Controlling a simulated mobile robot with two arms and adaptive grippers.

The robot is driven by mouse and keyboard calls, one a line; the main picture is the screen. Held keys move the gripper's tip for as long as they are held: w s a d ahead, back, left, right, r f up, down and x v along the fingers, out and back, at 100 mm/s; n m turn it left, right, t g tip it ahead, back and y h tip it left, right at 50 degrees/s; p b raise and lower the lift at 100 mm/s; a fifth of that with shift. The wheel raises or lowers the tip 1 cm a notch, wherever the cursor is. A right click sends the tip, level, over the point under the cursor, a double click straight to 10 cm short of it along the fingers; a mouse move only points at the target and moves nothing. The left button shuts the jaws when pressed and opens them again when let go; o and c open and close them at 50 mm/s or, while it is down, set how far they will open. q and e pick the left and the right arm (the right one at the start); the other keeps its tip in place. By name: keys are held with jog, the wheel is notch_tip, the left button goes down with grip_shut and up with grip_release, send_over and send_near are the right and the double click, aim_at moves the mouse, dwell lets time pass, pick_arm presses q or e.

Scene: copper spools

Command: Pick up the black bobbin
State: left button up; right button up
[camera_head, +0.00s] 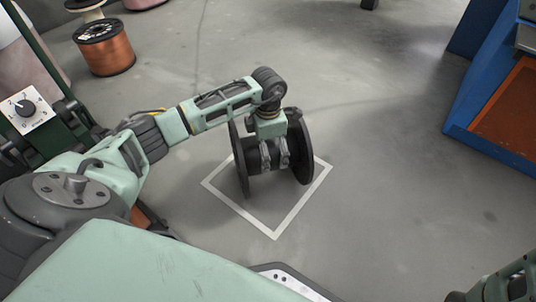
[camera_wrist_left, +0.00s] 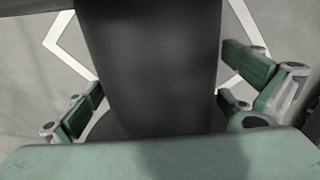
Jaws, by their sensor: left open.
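The black bobbin (camera_head: 304,160) lies on its side on the floor, with a round flange at each end and its core between them. In the left wrist view its dark core (camera_wrist_left: 155,60) runs down the middle. My left gripper (camera_head: 275,160) is above the core, between the two flanges, pointing down. In the left wrist view the open fingers of my left gripper (camera_wrist_left: 161,92) stand on either side of the core, with gaps visible. Part of the core is hidden behind the gripper. My right gripper is not clearly visible.
A white square outline (camera_head: 275,234) is painted on the floor around the bobbin. A copper spool (camera_head: 107,55) stands at the upper left. A blue cabinet with an orange panel (camera_head: 510,108) stands at the right. The floor between is clear.

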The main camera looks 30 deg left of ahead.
pick_arm(q)
jog(key=shift+f, duration=0.15)
jog(key=c, duration=1.7)
jog(key=shift+w, duration=0.1)
jog(key=shift+c, duration=0.2)
jog(key=shift+r, duration=0.25)
